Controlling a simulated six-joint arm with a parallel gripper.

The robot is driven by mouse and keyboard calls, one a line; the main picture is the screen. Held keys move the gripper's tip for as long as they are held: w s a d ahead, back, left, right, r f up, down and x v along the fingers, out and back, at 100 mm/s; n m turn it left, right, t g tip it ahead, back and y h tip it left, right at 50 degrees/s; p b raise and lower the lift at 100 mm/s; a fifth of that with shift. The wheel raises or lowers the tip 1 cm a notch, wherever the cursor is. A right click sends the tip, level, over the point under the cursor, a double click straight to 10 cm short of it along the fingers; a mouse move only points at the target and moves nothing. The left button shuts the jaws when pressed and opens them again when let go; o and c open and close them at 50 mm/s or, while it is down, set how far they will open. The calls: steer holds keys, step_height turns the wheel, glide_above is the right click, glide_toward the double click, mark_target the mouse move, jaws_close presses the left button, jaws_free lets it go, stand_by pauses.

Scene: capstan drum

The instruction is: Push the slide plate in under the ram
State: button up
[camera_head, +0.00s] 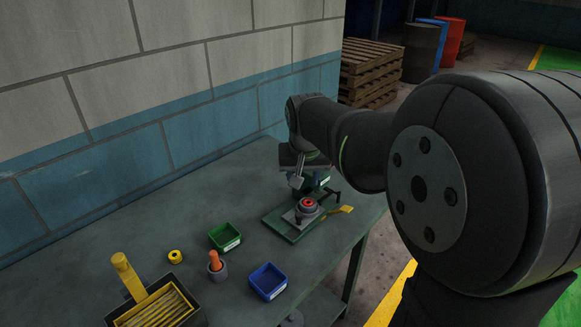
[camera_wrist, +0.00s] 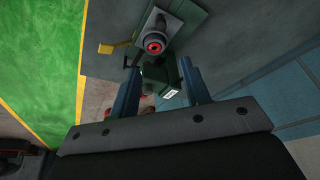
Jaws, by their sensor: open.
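The green press (camera_head: 284,231) stands near the table's right edge. Its grey slide plate (camera_head: 291,217) lies on the base and carries a round grey part with a red centre (camera_head: 307,204). In the wrist view the same red-centred part (camera_wrist: 154,46) is just ahead of the fingers, on the plate. My gripper (camera_head: 296,181) is above and behind this part, close to the press's upright. The ram is hard to make out; my wrist covers part of the press.
A yellow handle (camera_head: 340,210) sticks out at the press's right, near a black lever (camera_head: 334,195). A green bin (camera_head: 224,237), blue bin (camera_head: 268,281), yellow roll (camera_head: 175,256) and a pot with an orange-handled tool (camera_head: 216,266) stand to the left. The blue wall runs behind.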

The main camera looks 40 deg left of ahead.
steer(key=w+a+g+h, duration=0.3)
steer(key=w+a, duration=0.1)
step_height(320, 180, down, 16)
steer(key=shift+r, duration=0.1)
steer(key=s, duration=0.4)
steer(key=shift+s+f, duration=0.2)
steer(key=shift+f, duration=0.05)
step_height(320, 180, up, 17)
steer(key=shift+s+r, duration=0.15)
steer(key=shift+r, duration=0.05)
steer(key=shift+f, duration=0.15)
stand_by(0.3)
glide_toward(301, 213)
steer(key=s+f, duration=0.1)
steer(key=f, duration=0.2)
steer(key=s+f, duration=0.4)
steer(key=f, duration=0.1)
steer(key=shift+f, duration=0.35)
jaws_close()
